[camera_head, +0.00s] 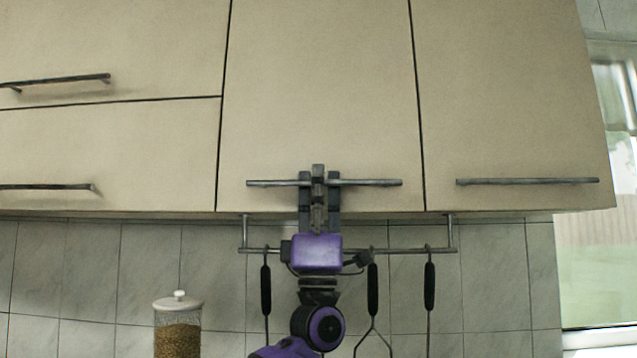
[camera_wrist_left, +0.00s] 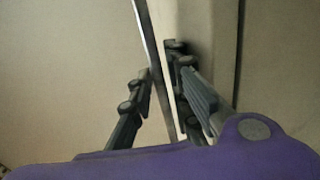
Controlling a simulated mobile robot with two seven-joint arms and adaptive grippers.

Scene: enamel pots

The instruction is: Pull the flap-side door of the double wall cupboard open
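The double wall cupboard has two beige doors. Its flap-side door (camera_head: 320,90) is the left one, beside the flap cupboard, and looks closed, flush with its neighbours. A long grey bar handle (camera_head: 375,183) runs level near its bottom edge. My left gripper (camera_head: 318,186) is at the middle of this handle, reaching up from below. In the left wrist view, the handle (camera_wrist_left: 149,40) passes between the two fingers (camera_wrist_left: 158,78), which sit close on either side of it. The gripper looks shut on it, though contact is partly hidden. My right gripper is not in view.
The other door (camera_head: 515,100) has its own bar handle (camera_head: 527,181). Two flaps (camera_head: 110,150) with handles are at the left. Below, a rail (camera_head: 400,250) holds hanging utensils (camera_head: 429,285) close to my arm. A filled jar (camera_head: 178,325) stands lower left. A window is at the right.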

